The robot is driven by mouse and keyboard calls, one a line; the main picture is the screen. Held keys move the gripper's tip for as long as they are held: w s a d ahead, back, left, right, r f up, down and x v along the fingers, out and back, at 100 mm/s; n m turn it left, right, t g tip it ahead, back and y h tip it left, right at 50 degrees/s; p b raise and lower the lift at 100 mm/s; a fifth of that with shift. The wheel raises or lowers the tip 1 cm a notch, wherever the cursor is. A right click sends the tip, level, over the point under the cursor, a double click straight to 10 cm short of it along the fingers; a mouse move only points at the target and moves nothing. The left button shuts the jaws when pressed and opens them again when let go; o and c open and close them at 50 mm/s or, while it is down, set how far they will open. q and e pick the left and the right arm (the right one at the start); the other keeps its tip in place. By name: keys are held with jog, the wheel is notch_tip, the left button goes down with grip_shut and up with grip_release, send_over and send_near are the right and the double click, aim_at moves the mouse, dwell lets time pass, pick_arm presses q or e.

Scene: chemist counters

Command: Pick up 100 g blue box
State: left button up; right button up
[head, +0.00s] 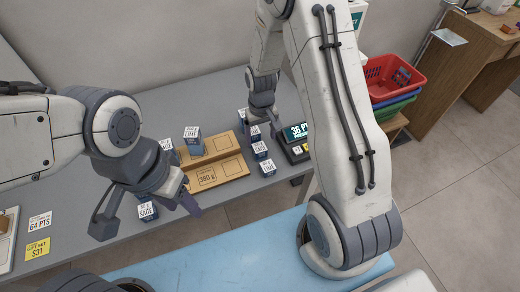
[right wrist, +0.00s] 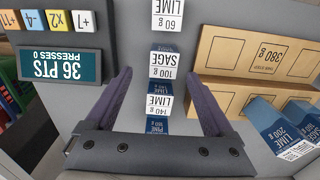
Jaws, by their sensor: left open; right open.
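The box labelled SAGE 100 g (right wrist: 163,63), with a white label and a blue side, stands in a column of boxes on the grey counter. In the head view it appears to be the middle box (head: 260,151) of those right of the wooden tray. My right gripper (right wrist: 158,82) is open and empty; its purple fingers are either side of the column, near the 100 g and LIME 140 g (right wrist: 159,102) boxes. In the head view it hangs over the column's far end (head: 262,112). My left gripper (head: 148,212) is open, above the counter's front left.
A LIME 60 g box (right wrist: 168,12) and a partly hidden PINE box (right wrist: 157,125) share the column. The wooden tray (head: 215,168), marked 380 g, lies left. A 36 PTS display (head: 297,131) stands right. A LIME box (head: 192,134) is by the tray's back left.

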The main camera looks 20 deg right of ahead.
aim_at(259, 147)
jog(key=f, duration=0.1)
jog(key=f+p, duration=0.1)
jog(key=f, duration=0.3)
jog(key=shift+s+a+f+p, duration=0.1)
jog(key=shift+a+f+p, duration=0.1)
jog(key=shift+a+p, duration=0.1)
jog(key=shift+f, duration=0.4)
grip_shut()
